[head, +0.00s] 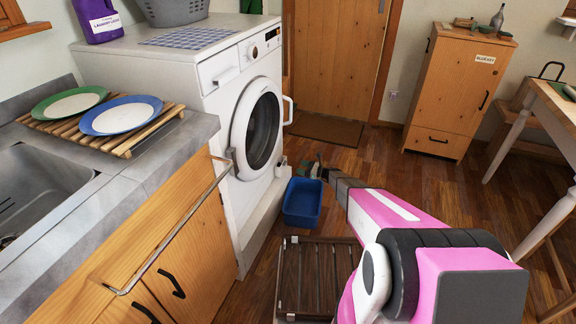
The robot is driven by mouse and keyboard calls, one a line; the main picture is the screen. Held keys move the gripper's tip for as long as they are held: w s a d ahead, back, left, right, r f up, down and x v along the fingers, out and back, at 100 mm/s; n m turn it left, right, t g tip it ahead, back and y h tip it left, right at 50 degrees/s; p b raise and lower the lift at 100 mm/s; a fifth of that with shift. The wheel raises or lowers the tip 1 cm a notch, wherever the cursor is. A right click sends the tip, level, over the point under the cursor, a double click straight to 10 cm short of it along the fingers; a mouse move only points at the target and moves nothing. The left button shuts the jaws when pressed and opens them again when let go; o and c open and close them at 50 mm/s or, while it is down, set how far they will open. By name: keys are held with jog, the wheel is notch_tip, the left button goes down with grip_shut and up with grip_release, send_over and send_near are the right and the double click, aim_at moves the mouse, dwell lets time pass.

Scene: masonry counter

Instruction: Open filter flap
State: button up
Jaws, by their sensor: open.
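A white washing machine (170,75) stands at the left with its round door (262,125) closed. A small white piece (281,164) shows low at the right end of its front; it looks like the filter flap, but I cannot tell for sure or see how far open it is. My gripper (314,166) is at the end of the pink arm, to the right of that piece and apart from it in the picture. The gripper is small, dark and seen partly from behind, above the far edge of a blue bin. Nothing can be seen held in it.
The blue bin (303,203) stands on the floor beside the machine's plinth. A dark slatted rack (312,275) lies nearer. A counter with a metal rail (180,235) borders the left. Wooden floor (375,150) is clear toward the cabinet (455,90).

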aim_at(282, 167)
jog(key=x, duration=0.9)
jog(key=shift+d, duration=0.1)
grip_shut()
